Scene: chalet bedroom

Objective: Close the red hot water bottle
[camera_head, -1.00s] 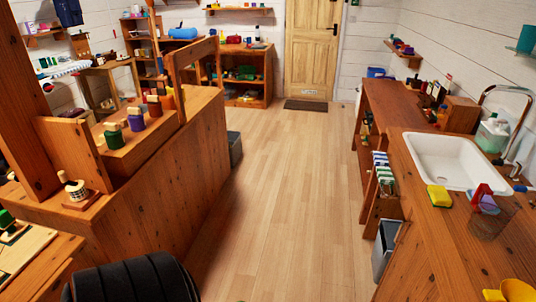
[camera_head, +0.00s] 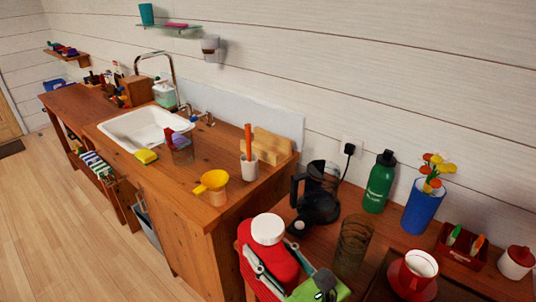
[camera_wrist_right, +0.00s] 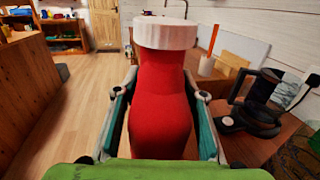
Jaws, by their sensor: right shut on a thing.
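The red hot water bottle (camera_head: 272,258) stands upright at the bottom centre of the head view, near the counter's end. Its wide white cap (camera_head: 267,228) sits on the top; I cannot tell how tightly. My right gripper (camera_head: 278,268), with a green wrist part, is shut on the bottle. In the right wrist view the red body (camera_wrist_right: 160,105) fills the space between the two fingers (camera_wrist_right: 162,98), and the white cap (camera_wrist_right: 166,33) is above them. The bottle's lower part is hidden by the gripper. My left gripper is not in view.
The sink counter (camera_head: 215,215) lies behind the bottle, with a yellow funnel (camera_head: 212,182). Floor at left is clear.

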